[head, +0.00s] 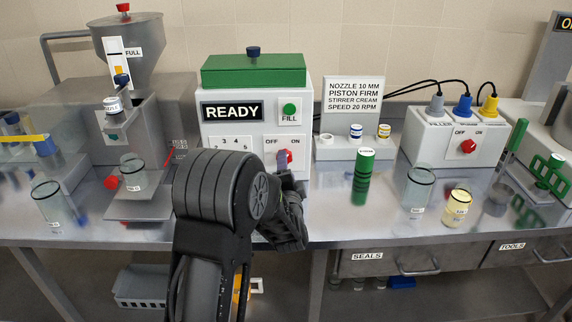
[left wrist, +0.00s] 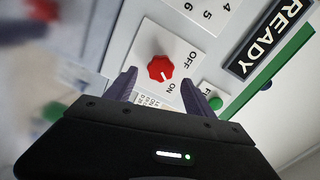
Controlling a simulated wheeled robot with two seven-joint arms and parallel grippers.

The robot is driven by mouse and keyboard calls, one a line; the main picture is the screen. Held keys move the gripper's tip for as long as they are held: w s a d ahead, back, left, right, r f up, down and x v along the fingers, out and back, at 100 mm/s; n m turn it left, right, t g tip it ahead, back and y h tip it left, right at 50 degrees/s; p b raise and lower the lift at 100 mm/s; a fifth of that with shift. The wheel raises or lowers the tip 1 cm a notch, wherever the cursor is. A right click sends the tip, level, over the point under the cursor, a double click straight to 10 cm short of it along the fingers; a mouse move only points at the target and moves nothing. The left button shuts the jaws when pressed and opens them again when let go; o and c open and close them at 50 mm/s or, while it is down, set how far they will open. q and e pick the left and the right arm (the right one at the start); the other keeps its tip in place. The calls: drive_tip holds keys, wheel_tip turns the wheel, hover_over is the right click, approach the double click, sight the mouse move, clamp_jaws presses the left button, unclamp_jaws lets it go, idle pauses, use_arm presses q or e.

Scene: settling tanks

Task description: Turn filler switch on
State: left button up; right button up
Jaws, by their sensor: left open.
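The filler (head: 255,100) is a white box with a green top, a READY sign and a green FILL button. Its switch is a red knob (head: 285,156) on the front panel, partly hidden by my gripper. The red knob (left wrist: 160,68) shows fully in the left wrist view, with OFF and ON labels beside it. Its white mark points toward ON. My left gripper (head: 275,166) is open in front of the switch. In the left wrist view its fingers (left wrist: 160,84) are apart, with the knob ahead between them and no visible contact. My right gripper is not in view.
A grey hopper machine (head: 127,45) stands at left. A second white box (head: 452,140) with another red OFF/ON knob stands at right. Glass beakers (head: 414,188), a green cylinder (head: 363,175) and a yellow-filled beaker (head: 456,207) stand on the metal bench (head: 340,226).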

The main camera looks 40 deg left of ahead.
use_arm(q)
drive_tip(key=shift+v, duration=1.85)
drive_tip(key=shift+f, duration=0.1)
